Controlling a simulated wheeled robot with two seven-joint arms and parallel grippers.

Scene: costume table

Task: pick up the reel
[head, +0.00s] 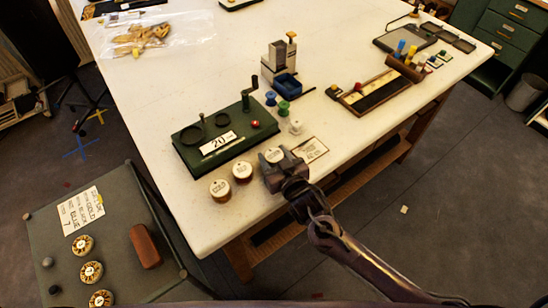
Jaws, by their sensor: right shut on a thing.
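My right gripper (280,162) reaches over the front of the white table from the lower right. It is shut on a reel (273,155) with a pale round labelled top, which shows between its fingers. The gripper hides the reel's lower part, so I cannot tell whether it touches the table. Two similar reels, one (242,171) and another (220,190), with pale tops and brownish sides, stand upright to the left near the table's front edge. My left gripper is not in view.
A green box (222,136) with a "20" card and dark rings lies just behind the reels. Small coloured spools (283,108) and a card (310,150) are close by on the right. A grey-green side table (130,215) stands lower left.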

